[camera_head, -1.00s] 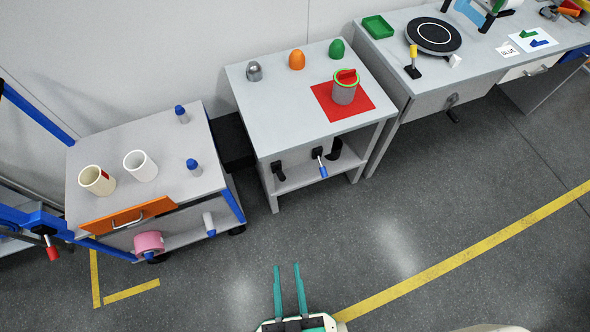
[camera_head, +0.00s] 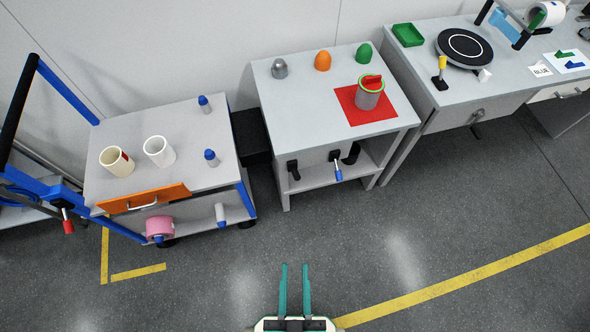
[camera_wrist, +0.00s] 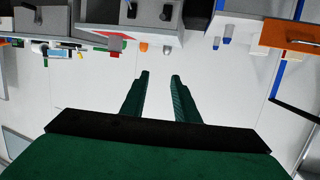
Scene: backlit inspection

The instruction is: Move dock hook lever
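A small lever with a blue grip (camera_head: 338,172) hangs from a black mount at the front of the middle table, between two black hook-shaped parts, left (camera_head: 293,170) and right (camera_head: 351,153). Another lever, with a red grip (camera_head: 68,226), sits on the blue cart frame at the far left. I cannot tell for sure which is the dock hook lever. My gripper (camera_head: 295,266) is over the floor in front of the middle table, apart from both levers. Its two green fingers are parted and empty, as the wrist view (camera_wrist: 161,75) also shows.
The middle table (camera_head: 320,105) carries several coloured domes and a grey can (camera_head: 369,97) on a red mat. The cart (camera_head: 195,130) at left holds two cups and has an orange drawer (camera_head: 145,199). The bench stands at right. The floor around my gripper is clear.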

